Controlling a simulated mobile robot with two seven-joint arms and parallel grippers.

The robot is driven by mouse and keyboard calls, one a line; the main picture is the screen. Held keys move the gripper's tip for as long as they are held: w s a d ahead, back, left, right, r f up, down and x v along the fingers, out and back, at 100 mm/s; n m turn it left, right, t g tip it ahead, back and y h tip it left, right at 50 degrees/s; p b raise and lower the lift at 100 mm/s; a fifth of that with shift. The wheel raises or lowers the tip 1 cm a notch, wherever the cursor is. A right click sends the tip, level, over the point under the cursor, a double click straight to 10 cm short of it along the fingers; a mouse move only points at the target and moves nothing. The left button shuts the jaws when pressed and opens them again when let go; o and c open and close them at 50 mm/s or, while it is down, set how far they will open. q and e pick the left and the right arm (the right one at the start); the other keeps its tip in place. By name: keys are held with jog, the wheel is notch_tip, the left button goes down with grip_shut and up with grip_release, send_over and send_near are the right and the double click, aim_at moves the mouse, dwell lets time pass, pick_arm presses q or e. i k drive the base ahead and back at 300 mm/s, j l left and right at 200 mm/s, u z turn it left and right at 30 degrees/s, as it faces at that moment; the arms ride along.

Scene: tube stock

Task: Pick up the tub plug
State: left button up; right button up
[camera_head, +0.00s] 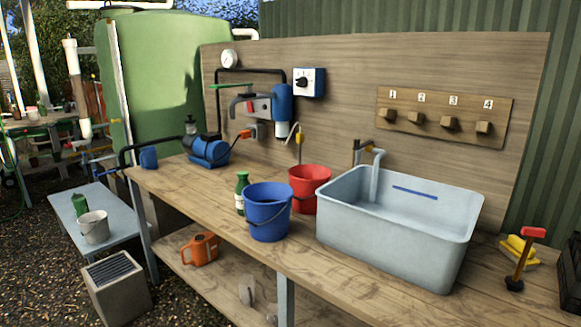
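The grey tub (385,243) stands on the right part of the wooden bench, with a blue line on its inner far wall. A standpipe or tap (375,172) stands at its back left. I cannot make out a tub plug with certainty. The tub's floor is mostly hidden by its near wall. Right of the tub, a tool with a black foot, a tilted wooden shaft and a red top (532,233) stands on the bench; I cannot tell whether it is the plug. Neither of my grippers is in view.
A blue bucket (267,216), a red bucket (306,192) and a green bottle (241,192) stand left of the tub. Yellow blocks (517,248) and a black crate (570,268) sit at the right end. The bench's front left is clear.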

aim_at(514, 282)
jog(key=z, duration=1.35)
